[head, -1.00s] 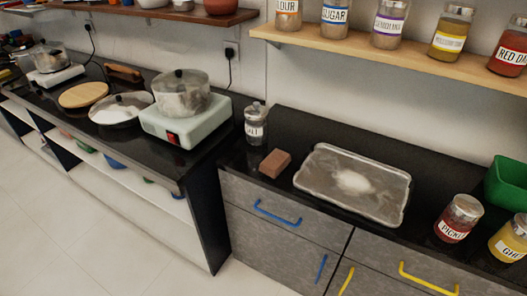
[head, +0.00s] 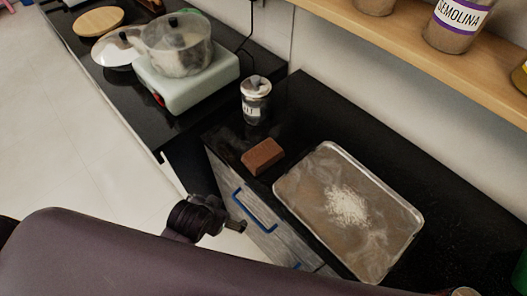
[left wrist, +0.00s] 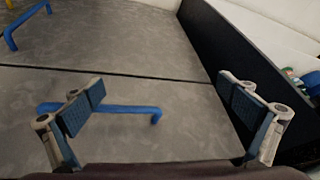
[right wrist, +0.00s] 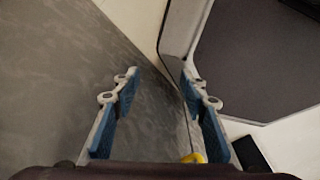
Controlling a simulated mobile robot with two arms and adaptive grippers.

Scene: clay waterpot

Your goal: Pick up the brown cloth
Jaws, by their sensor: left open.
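The brown cloth (head: 262,156) is a small folded block lying flat on the black counter, between the salt jar and the metal tray. My left gripper (head: 238,226) shows in the head view in front of the grey drawers, below the counter edge and apart from the cloth. In the left wrist view the left gripper (left wrist: 163,98) is open and empty, facing the drawer fronts. My right gripper (right wrist: 160,88) is open and empty in the right wrist view, beside a grey cabinet face. The cloth shows in neither wrist view.
The salt jar (head: 255,99) stands behind the cloth. The metal tray (head: 283,190) with white powder lies to its right. A blue drawer handle (head: 253,209) sticks out below. A pot (head: 177,42) stands on a stove (head: 189,82). Shelf jars (head: 458,25) hang over the back.

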